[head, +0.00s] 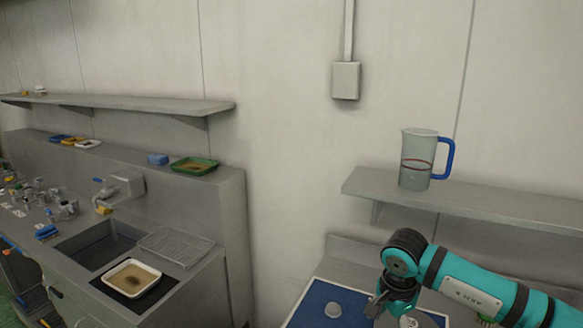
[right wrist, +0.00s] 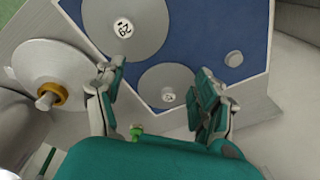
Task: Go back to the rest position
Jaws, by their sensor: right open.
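My right arm comes in from the lower right of the head view, teal with dark joints. Its gripper (head: 378,304) hangs over the blue mat (head: 310,303). In the right wrist view the right gripper (right wrist: 162,72) has its fingers spread wide with nothing held between them. Beyond the fingers, a smaller grey disc (right wrist: 166,84) with a numbered label and a larger grey disc (right wrist: 103,27) lie on the blue mat (right wrist: 217,24). My left gripper is in neither view.
A jug (head: 416,172) with a blue handle stands on the right wall shelf (head: 500,205), above my arm. A small grey knob-like piece (head: 333,309) is on the mat. At left is a counter with a sink (head: 98,245), white tray (head: 132,265) and wire rack (head: 176,246).

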